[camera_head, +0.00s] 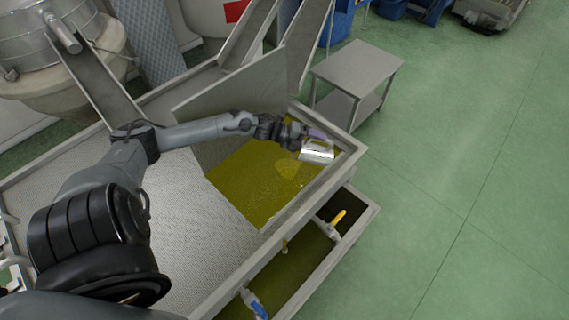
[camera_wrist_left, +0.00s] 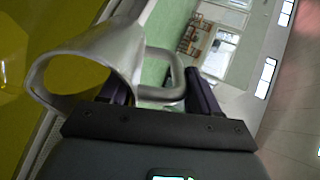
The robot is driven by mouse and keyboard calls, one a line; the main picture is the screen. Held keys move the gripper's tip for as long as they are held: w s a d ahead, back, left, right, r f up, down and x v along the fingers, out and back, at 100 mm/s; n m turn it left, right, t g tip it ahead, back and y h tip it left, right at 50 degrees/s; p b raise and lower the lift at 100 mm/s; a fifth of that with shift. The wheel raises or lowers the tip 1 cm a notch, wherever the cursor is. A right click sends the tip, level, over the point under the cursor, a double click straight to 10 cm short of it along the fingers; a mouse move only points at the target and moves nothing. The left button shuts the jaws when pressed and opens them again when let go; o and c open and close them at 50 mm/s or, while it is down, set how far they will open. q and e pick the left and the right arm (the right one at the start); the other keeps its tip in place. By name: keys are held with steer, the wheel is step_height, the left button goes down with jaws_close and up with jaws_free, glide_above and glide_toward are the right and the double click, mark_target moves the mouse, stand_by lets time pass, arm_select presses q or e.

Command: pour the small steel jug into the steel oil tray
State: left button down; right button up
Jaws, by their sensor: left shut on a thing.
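The small steel jug (camera_head: 317,151) is over the oil end of the steel oil tray (camera_head: 326,188), near its right corner. My left gripper (camera_head: 297,136) is shut on the jug's handle. In the left wrist view, the jug (camera_wrist_left: 118,52) has its round mouth toward the lower left, and its handle lies between the dark fingers of my left gripper (camera_wrist_left: 160,94). The jug looks tilted; how far I cannot tell. Yellow-green oil (camera_head: 240,187) lies below, with a paler patch (camera_head: 287,166) beside the jug. My right gripper is not in view.
An upright steel plate (camera_head: 240,97) stands across the tray behind my forearm. Perforated sheet (camera_head: 185,215) covers the near part. A lower trough (camera_head: 305,262) with valves runs along the front. A steel side table (camera_head: 357,70) stands behind; green floor at right is clear.

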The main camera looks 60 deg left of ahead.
mark_target(303, 143)
arm_select(q)
steer(key=shift+s+a+r+t, duration=0.1)
steer(key=shift+s+r+t, duration=0.05)
steer(key=shift+r+t, duration=0.15)
stand_by(0.6)
steer(key=shift+s+a+r+t, duration=0.1)
steer(key=shift+s+r+t, duration=0.1)
steer(key=shift+t, duration=0.2)
stand_by(0.4)
steer(key=shift+s+a+r+t+h, duration=0.15)
steer(key=shift+s+a+t+h, duration=0.15)
steer(key=shift+s, duration=0.25)
stand_by(0.4)
steer(key=shift+s+a+r+t+p, duration=0.2)
steer(key=shift+s+a+t+p, duration=0.15)
steer(key=shift+s, duration=0.3)
steer(key=shift+s+a+r+t+h+b, duration=0.15)
steer(key=shift+s+t+h+b, duration=0.25)
steer(key=shift+t+h, duration=0.15)
stand_by(0.7)
